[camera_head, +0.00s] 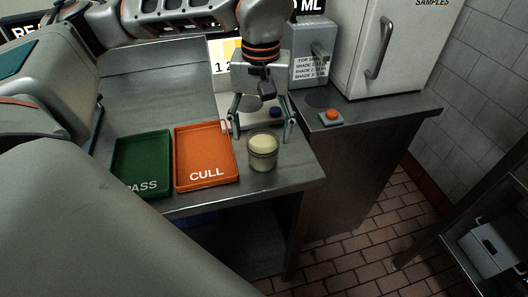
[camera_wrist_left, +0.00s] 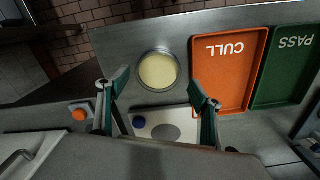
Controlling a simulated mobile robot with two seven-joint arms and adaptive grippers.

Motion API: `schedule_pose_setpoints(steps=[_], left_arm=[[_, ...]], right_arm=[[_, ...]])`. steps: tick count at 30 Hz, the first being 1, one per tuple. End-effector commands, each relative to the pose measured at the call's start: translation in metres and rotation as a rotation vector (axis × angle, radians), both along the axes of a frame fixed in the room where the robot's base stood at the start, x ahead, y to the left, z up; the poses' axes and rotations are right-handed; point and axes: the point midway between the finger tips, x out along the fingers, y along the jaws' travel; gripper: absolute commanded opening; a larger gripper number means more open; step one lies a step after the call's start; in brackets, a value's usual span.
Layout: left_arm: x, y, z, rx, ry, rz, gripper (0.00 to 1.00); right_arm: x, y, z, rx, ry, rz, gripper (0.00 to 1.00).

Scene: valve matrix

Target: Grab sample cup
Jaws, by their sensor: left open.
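The sample cup (camera_head: 263,150) is a clear cup with pale yellow contents, standing upright on the metal table to the right of the orange tray. It also shows in the left wrist view (camera_wrist_left: 158,71), seen from above. My left gripper (camera_head: 262,136) is open, pointing down, with its fingers spread just behind the cup in the head view. In the left wrist view its fingertips (camera_wrist_left: 160,90) lie to either side of the cup's near edge, and nothing is between them. I cannot tell its exact height over the cup. My right gripper is not in view.
The orange CULL tray (camera_head: 205,174) and green PASS tray (camera_head: 143,187) lie empty left of the cup. A white plate with a blue button (camera_wrist_left: 139,122) is under the gripper. An orange button (camera_head: 332,115) is at the right, near a white cabinet (camera_head: 392,40).

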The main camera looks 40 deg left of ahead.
Motion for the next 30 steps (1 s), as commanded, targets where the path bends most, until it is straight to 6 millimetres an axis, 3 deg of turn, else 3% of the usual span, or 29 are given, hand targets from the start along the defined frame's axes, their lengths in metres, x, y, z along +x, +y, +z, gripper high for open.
schedule_pose_setpoints(steps=[7,17,23,30], left_arm=[[-0.004,-0.006,-0.036,0.0,0.004,0.0,0.66],[-0.003,-0.006,-0.042,0.0,0.0,-0.001,0.66],[-0.003,-0.006,-0.042,0.0,0.0,-0.001,0.18],[-0.003,-0.006,-0.042,0.0,0.0,-0.001,0.18]], right_arm=[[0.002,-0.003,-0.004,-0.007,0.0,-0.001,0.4],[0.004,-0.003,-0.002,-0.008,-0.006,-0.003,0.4],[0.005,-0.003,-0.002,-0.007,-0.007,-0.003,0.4],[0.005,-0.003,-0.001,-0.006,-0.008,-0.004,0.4]])
